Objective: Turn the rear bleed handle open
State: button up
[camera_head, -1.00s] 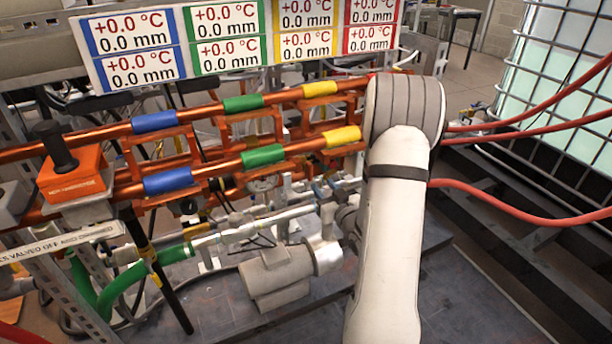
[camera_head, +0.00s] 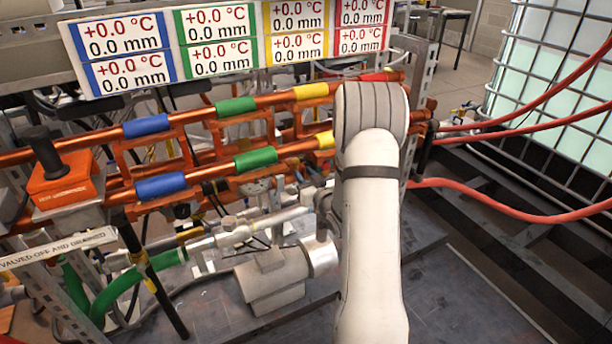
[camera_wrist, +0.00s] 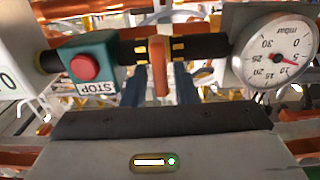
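In the wrist view an orange, lever-like handle (camera_wrist: 160,66) stands upright on a dark horizontal pipe; I cannot tell for sure that it is the rear bleed handle. My gripper (camera_wrist: 160,84) is open, with one dark finger on each side of this handle. Small gaps show between fingers and handle, so it does not look clamped. How deep the fingers reach along it is unclear. In the head view my arm covers the gripper and the handle.
In the wrist view a green box with a red STOP button (camera_wrist: 85,67) sits left and a round gauge (camera_wrist: 275,53) right, both close to the fingers. In the head view, orange pipes (camera_head: 210,171), a grey pump (camera_head: 268,283) and red hoses (camera_head: 500,205) surround my arm.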

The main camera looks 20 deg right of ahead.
grip_shut()
jog(key=shift+f+n+b, duration=0.15)
jog(key=shift+n+b, duration=0.15)
jog(key=shift+b, duration=0.4)
jog(key=n+b, duration=0.1)
jog(key=b, duration=0.2)
jog(key=shift+f+n, duration=0.15)
jog(key=shift+n, duration=0.25)
jog(key=shift+a+n+b, duration=0.2)
jog(key=shift+n+b, duration=3.55)
jog(key=shift+b, duration=1.35)
jog(key=shift+a+n+b, duration=0.15)
jog(key=shift+n+b, duration=3.6)
jog(key=shift+b, duration=1.35)
